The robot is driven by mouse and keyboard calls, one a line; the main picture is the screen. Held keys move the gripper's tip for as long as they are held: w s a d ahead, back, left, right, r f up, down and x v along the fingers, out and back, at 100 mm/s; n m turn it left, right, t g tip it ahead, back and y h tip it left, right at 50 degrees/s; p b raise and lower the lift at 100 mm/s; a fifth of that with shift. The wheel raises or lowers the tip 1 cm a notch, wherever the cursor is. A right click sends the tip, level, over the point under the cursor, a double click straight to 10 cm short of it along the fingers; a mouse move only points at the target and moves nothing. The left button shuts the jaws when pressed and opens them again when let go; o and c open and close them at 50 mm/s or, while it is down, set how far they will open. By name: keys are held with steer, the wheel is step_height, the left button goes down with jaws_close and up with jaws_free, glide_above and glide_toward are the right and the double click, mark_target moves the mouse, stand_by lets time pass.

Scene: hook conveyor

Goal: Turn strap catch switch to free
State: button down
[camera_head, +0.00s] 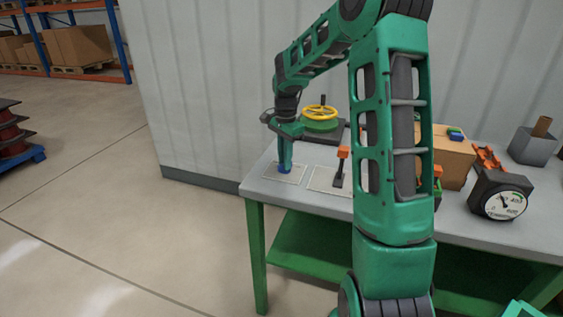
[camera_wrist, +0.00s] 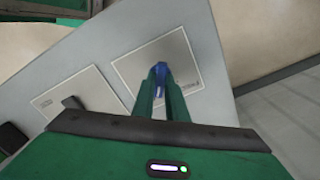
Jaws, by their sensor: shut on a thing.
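My gripper (camera_head: 285,157) points down over the left end of the grey table. Its two green fingers (camera_wrist: 161,85) are shut on a small blue piece (camera_wrist: 160,68). The blue piece also shows at the fingertips in the head view (camera_head: 284,169). It is over a pale square plate (camera_wrist: 185,52) on the table top; the plate shows in the head view too (camera_head: 296,175). The fingers hide most of the blue piece, so its setting cannot be told. Small marks on the plate are too small to read.
Right of that plate, a second plate (camera_head: 324,184) has a black lever with an orange top (camera_head: 343,153). Behind are a yellow handwheel (camera_head: 321,112) and a cardboard box (camera_head: 452,152). A dial gauge (camera_head: 504,205) stands farther right. My arm hides the table's middle.

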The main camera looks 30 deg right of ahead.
steer(key=n, duration=0.3)
steer(key=shift+n, duration=0.3)
steer(key=n, duration=0.4)
steer(key=shift+n, duration=0.3)
steer(key=n, duration=0.4)
steer(key=shift+d+r, duration=0.1)
steer(key=shift+w+n, duration=0.1)
steer(key=shift+n, duration=1.6)
steer(key=c, duration=1.8)
jaws_free()
steer(key=shift+o, duration=0.2)
